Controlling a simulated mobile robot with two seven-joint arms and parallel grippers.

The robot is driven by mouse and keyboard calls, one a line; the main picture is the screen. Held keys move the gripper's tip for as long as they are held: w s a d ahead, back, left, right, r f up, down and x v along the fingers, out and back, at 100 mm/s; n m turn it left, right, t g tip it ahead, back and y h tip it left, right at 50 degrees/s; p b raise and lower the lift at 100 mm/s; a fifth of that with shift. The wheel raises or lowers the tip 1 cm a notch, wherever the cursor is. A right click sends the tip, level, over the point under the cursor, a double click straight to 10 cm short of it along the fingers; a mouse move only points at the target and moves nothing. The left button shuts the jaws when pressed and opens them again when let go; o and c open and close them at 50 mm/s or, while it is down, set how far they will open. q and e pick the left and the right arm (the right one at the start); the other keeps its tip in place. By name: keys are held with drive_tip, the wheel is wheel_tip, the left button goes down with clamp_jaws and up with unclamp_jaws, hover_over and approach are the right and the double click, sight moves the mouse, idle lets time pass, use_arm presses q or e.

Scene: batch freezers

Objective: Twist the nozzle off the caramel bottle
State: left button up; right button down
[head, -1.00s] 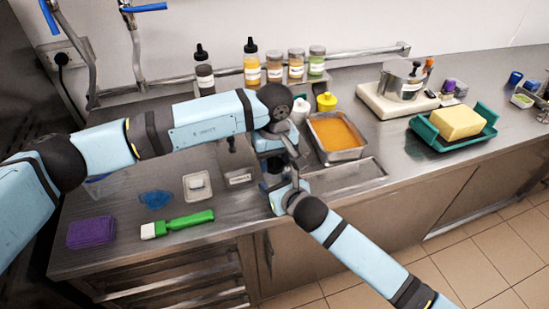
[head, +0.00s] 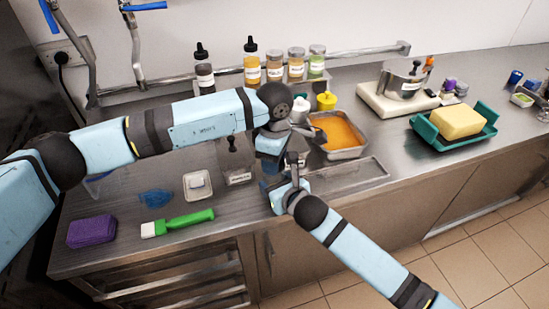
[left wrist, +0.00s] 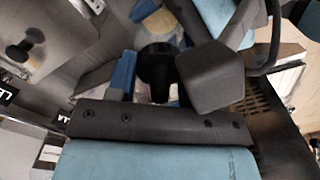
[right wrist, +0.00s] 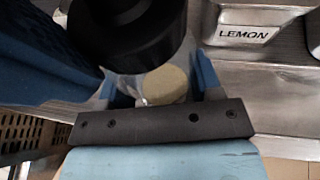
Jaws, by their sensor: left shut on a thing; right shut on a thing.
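My two grippers meet above the counter's front edge in the head view, where the arms hide most of the caramel bottle. In the left wrist view my left gripper (left wrist: 150,75) is shut around a black part that looks like the bottle's nozzle (left wrist: 157,62). In the right wrist view my right gripper (right wrist: 158,88) is shut on a clear body with a tan round face, apparently the caramel bottle (right wrist: 165,84). A large black shape covers the upper left there. I cannot tell whether nozzle and bottle are joined.
A pan of orange contents (head: 340,131) stands right of the grippers. Bottles and jars, including a yellow bottle (head: 251,66), line the back shelf. A green-handled brush (head: 180,223) and purple sponge (head: 91,231) lie at front left. Butter (head: 457,122) sits far right.

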use_arm(q)
drive_tip(key=o, duration=1)
drive_tip(key=shift+r, duration=2.35)
drive_tip(key=shift+c, duration=0.3)
wheel_tip(320, 180, up, 2)
drive_tip(key=m, duration=0.4)
drive_tip(key=shift+r, duration=0.25)
drive_tip(key=shift+r+m, duration=0.15)
drive_tip(key=shift+m, duration=0.75)
wheel_tip(320, 180, down, 8)
drive_tip(key=shift+r, duration=0.15)
